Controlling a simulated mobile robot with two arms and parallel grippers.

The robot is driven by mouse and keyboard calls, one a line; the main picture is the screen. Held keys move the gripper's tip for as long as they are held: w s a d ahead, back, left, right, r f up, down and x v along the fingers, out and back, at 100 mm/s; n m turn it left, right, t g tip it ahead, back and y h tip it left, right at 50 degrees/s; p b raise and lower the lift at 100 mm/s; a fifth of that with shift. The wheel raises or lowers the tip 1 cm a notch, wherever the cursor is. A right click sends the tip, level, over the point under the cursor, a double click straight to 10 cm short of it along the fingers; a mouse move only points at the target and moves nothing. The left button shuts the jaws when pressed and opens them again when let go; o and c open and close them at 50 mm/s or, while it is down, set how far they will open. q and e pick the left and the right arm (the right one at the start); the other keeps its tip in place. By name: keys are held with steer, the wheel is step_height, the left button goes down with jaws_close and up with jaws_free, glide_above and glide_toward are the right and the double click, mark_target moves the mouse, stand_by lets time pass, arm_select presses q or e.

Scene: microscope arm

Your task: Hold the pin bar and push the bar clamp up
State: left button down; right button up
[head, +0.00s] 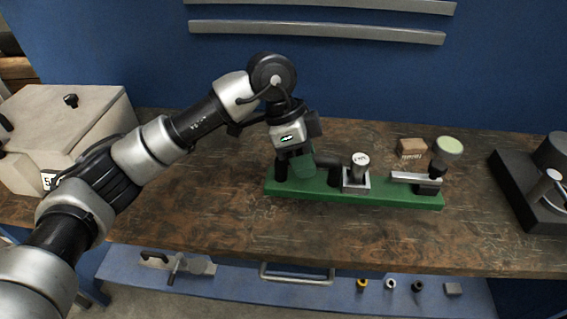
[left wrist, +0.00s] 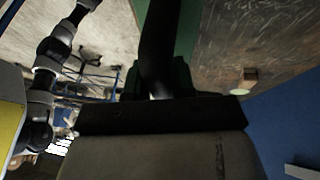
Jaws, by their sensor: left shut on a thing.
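A green base (head: 400,200) lies on the wooden bench, with its fittings in a row on top. My left gripper (head: 296,166) is over its left end, pointing down, shut on a dark bar that I take for the pin bar (head: 328,162). The bar runs right, towards a silver block with a round-topped knob, which looks like the bar clamp (head: 355,181). In the left wrist view the dark bar (left wrist: 160,50) runs away from the gripper body over the green base. The grip itself is mostly hidden. My right gripper is not in view.
A small brown block (head: 411,147) is behind. A grey box (head: 70,125) is at left, a dark device (head: 530,190) at right. The bench front (head: 330,235) is clear.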

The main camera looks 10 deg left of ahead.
mark_target(289, 176)
arm_select(q)
steer(key=shift+s+d+r, duration=0.2)
steer(key=shift+d+r, duration=0.25)
steer(key=shift+d, duration=0.15)
steer(key=shift+w+a+f+b, duration=0.25)
steer(key=shift+a+f+b, duration=0.05)
steer(key=shift+a+f, duration=0.45)
steer(key=shift+w+a+f+b, duration=0.35)
steer(key=shift+a+f, duration=0.35)
steer(key=shift+a, duration=0.15)
steer(key=shift+w+a+f+b, duration=0.2)
steer(key=shift+a+f+b, duration=0.1)
steer(key=shift+a+f, duration=0.45)
steer(key=shift+w+a+f+b, duration=0.35)
steer(key=shift+a+f, duration=0.55)
steer(key=shift+a, duration=0.15)
steer(key=shift+w+a+f+b, duration=0.3)
steer(key=shift+w+a+f, duration=0.1)
steer(key=shift+a+f, duration=0.6)
steer(key=shift+w+a+f+b, duration=0.35)
steer(key=shift+a+f, duration=0.45)
steer(key=shift+a, duration=0.35)
steer(key=shift+f, duration=0.65)
